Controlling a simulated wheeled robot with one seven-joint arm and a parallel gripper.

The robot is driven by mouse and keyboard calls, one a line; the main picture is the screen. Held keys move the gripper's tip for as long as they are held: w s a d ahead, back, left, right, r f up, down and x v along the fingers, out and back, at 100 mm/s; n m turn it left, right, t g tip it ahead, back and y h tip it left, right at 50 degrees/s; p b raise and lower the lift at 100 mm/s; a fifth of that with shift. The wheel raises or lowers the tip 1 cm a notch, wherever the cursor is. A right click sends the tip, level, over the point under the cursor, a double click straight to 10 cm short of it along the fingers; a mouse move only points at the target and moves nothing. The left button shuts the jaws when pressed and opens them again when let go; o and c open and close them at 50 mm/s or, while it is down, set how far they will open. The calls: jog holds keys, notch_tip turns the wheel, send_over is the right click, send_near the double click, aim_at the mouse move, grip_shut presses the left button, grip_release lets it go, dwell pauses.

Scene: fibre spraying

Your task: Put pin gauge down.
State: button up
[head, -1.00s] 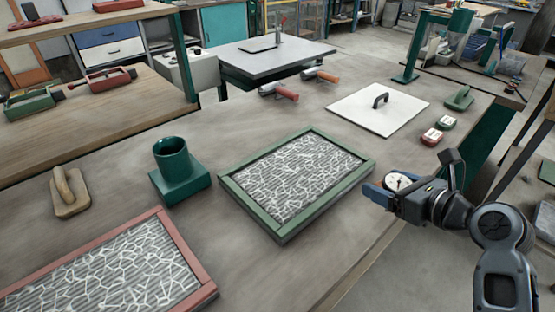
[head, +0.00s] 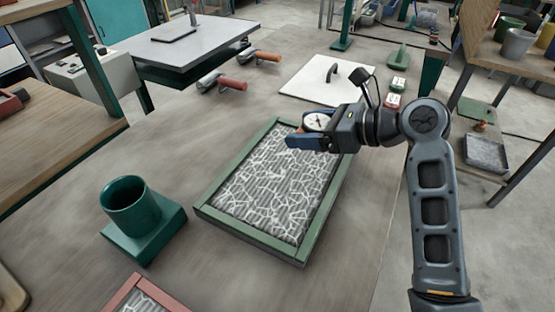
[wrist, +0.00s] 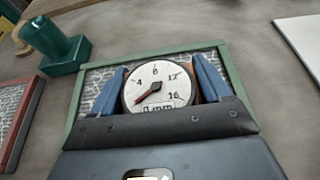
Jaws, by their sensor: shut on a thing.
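A green cup on a square base (head: 143,217) stands left of the panel. A red-framed panel (head: 142,296) is at the front. A white board with a black handle (head: 304,88) and two small red-and-white blocks (head: 396,92) lie behind. Bare tabletop (head: 150,130) shows at left.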

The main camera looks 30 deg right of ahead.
send_over(280, 172)
notch_tip(280, 172, down, 3)
jog(key=shift+f, duration=2.2)
jog(key=o, duration=1.3)
jog(key=shift+f, duration=0.15)
jog(key=shift+s+d+r, duration=0.15)
jog(key=shift+s+r, duration=0.05)
jog(key=shift+r, duration=0.05)
jog(key=v, duration=1.1)
jog(key=shift+s+d, duration=0.15)
jog(key=shift+s, duration=0.05)
